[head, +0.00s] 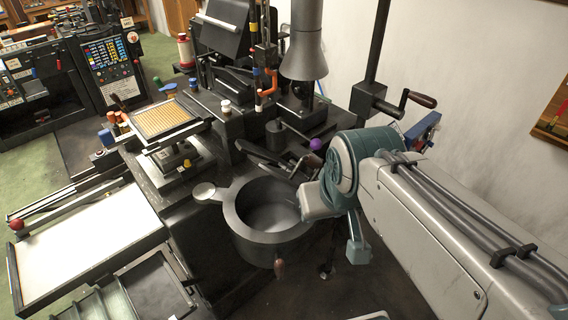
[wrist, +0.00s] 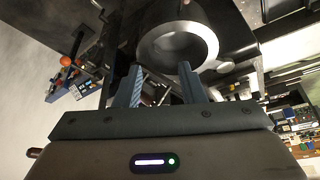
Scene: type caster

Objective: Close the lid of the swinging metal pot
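The metal pot (head: 238,228) is a round grey vessel with a wide rim, standing open in the middle of the head view. Its empty-looking inside shows. A dark tilted plate (head: 268,158) behind the pot looks like its raised lid, but I cannot be sure. A purple knob (head: 315,145) is near that plate's right end. The pot's rim also shows in the wrist view (wrist: 150,53), beyond my fingers. My gripper (wrist: 160,76) is open, with nothing visible between its fingers. In the head view my arm covers the pot's right edge, and my fingertips cannot be clearly made out.
A brown handle (head: 279,268) hangs at the pot's front, and a small round disc (head: 204,191) juts out left. Black machinery with a funnel-shaped pipe (head: 303,58) stands behind. A crank (head: 420,98) is near the wall. A white-topped tray (head: 85,250) lies left.

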